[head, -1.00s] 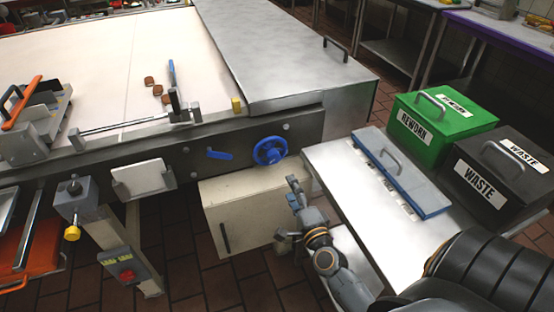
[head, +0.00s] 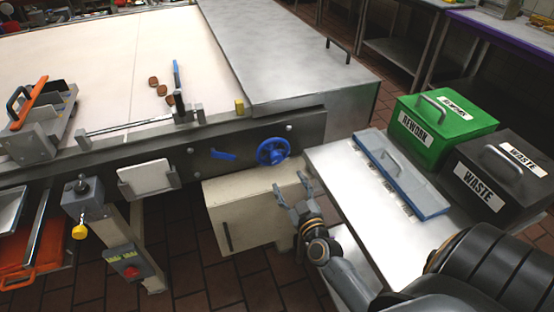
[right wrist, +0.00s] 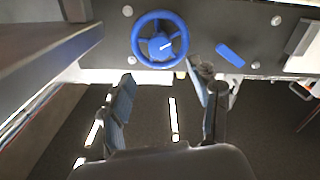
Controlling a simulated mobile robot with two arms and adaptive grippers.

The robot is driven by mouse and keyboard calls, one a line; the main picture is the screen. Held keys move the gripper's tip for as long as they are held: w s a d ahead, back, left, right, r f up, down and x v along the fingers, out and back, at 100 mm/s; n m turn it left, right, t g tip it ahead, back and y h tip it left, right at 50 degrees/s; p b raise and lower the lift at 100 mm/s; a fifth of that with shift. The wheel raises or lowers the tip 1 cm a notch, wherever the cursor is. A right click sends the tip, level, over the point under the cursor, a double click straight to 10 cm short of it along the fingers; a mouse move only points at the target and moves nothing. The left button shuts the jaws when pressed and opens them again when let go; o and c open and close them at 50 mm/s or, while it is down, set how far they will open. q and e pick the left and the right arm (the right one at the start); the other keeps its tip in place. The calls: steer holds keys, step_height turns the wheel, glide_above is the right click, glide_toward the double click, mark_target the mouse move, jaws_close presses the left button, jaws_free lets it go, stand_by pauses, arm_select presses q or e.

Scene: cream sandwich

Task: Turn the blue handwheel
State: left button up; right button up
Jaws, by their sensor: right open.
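The blue handwheel (head: 273,151) is mounted on the dark side rail of the conveyor table in the head view. It also shows at the top of the right wrist view (right wrist: 160,40), with a white mark near its hub. My right gripper (head: 292,188) is open and empty, below and slightly right of the wheel, with its fingers pointing towards the rail. In the right wrist view the open fingers (right wrist: 165,95) are spread apart and the wheel lies beyond their tips, not touching them. My left gripper does not show.
A blue lever (head: 223,155) sits left of the wheel. A cream box (head: 245,210) is beneath the rail. A steel side table (head: 345,170) with a blue-edged lidded tray (head: 425,208), a green REWORK bin (head: 440,140) and a black WASTE bin (head: 515,165) stands at the right.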

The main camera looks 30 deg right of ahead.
mark_target(277, 160)
steer(key=x, duration=1.1)
steer(key=shift+d+b, duration=0.1)
steer(key=shift+b, duration=0.25)
steer(key=c, duration=1.2)
